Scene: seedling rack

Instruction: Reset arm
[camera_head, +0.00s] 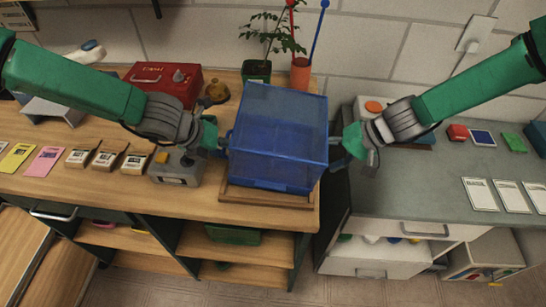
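A translucent blue box (278,135) stands upright over a wooden base (265,199) near the right end of the wooden bench (190,207). My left gripper (217,140) is at the left side of the box, at about mid-height. My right gripper (341,141) is at the right side of the box, at a similar height. Both sets of fingertips look very close to the box walls; I cannot tell if they touch. The finger openings are too small and turned to read.
A red toolbox (165,80) and a grey device (177,168) stand left of the box. Potted plants (256,70) are behind it. Seed packets (105,158) lie on the bench. A grey counter (430,185) with white cards (480,194) is at right, beyond a gap.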

